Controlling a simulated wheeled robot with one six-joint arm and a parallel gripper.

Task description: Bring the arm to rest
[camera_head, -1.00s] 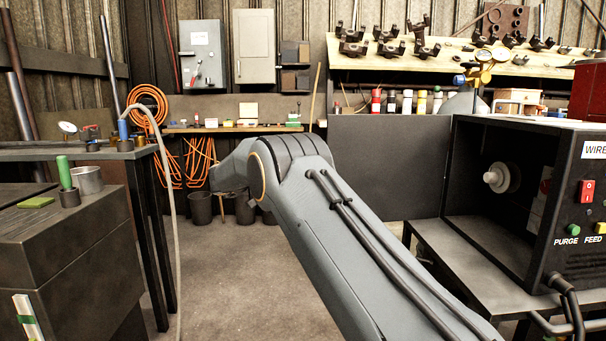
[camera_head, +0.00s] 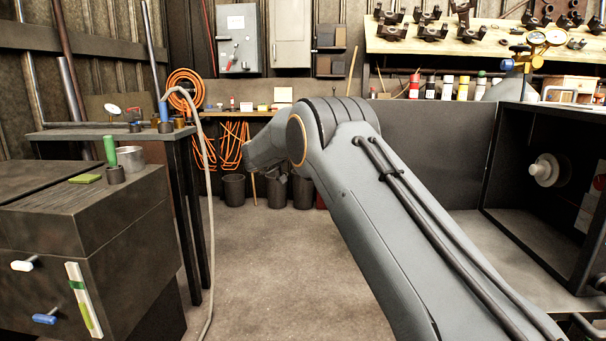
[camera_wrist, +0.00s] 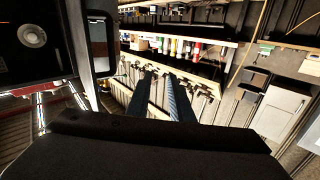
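My grey arm (camera_head: 390,220) reaches from the lower right to the middle of the head view, and its bent joint stands before the back bench.
A drawer cabinet (camera_head: 85,230) stands at the left, with a green cylinder (camera_head: 110,150) and a metal cup on top. A dark open-fronted machine box (camera_head: 545,200) stands at the right. Several buckets (camera_head: 275,190) are under the back bench. The floor (camera_head: 255,260) between is clear.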

